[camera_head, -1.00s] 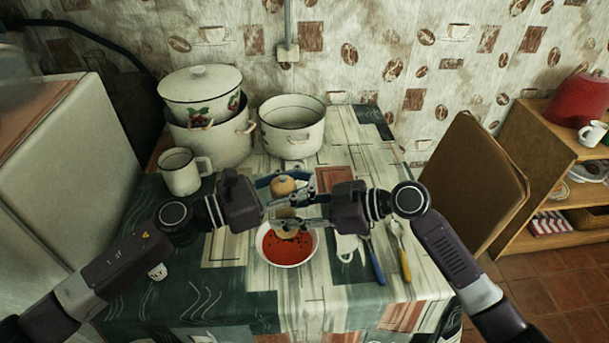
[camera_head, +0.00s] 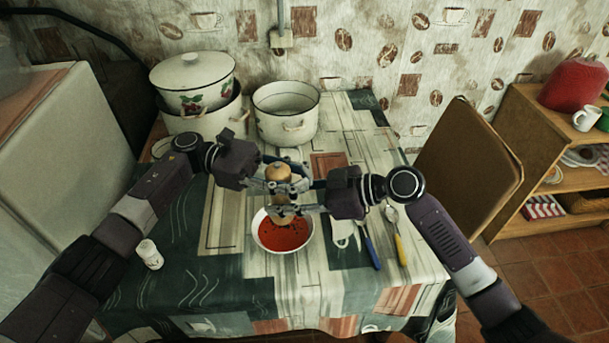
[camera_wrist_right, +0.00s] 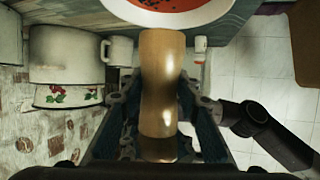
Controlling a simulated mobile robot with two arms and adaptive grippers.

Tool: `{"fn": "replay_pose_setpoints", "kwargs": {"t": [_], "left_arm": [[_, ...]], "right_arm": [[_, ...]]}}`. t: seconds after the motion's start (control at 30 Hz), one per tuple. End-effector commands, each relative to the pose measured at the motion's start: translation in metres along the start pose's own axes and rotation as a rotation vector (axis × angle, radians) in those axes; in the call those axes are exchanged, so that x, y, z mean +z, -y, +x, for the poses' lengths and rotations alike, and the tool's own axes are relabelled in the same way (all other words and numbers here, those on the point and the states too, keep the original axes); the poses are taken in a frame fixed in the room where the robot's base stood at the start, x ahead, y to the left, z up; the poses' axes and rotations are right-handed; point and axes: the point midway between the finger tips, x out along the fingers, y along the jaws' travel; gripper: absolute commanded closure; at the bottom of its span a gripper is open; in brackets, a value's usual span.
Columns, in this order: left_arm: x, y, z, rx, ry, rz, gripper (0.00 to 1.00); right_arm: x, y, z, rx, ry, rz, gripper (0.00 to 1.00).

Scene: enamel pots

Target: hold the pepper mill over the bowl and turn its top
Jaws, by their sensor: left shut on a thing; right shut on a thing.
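The pepper mill (camera_head: 279,173) is light wood and stands roughly upright above the bowl, its lower end over the red contents. The white bowl (camera_head: 256,239) holds something red with dark specks. My left gripper (camera_head: 274,187) is shut on the mill's upper part from the left. My right gripper (camera_head: 297,206) is shut on the mill's body from the right, lower down. In the right wrist view the mill (camera_wrist_right: 160,85) runs between my right fingers, and the bowl's rim (camera_wrist_right: 170,22) shows beyond it. The fingers partly hide the mill in the head view.
A blue-handled utensil (camera_head: 371,250) and a yellow-handled spoon (camera_head: 400,247) lie right of the bowl.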

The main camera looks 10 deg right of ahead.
Motion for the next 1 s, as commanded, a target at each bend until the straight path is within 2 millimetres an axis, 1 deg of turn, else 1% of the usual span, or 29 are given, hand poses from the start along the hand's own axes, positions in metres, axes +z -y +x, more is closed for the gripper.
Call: {"fn": "replay_pose_setpoints", "kwargs": {"t": [0.2,0.4,0.9,0.93,1.0], "left_arm": [[-0.0005,0.0024,-0.0018,-0.077,-0.002,-0.001,1.00],[-0.0008,0.0054,-0.0024,-0.116,-0.002,-0.003,1.00],[-0.0009,0.0068,-0.0024,-0.129,-0.001,-0.004,1.00],[-0.0009,0.0068,-0.0024,-0.129,-0.001,-0.004,0.77],[-0.0009,0.0068,-0.0024,-0.129,0.000,-0.004,0.70]], "right_arm": [[-0.0011,0.0009,-0.0003,-0.003,-0.002,-0.002,0.99],[-0.0014,0.0015,-0.0001,-0.004,-0.002,-0.002,0.99],[-0.0019,0.0018,0.0001,-0.004,-0.003,-0.003,0.99],[-0.0019,0.0018,0.0001,-0.004,-0.003,-0.003,0.99],[-0.0020,0.0018,0.0002,-0.005,-0.003,-0.003,0.99]]}}
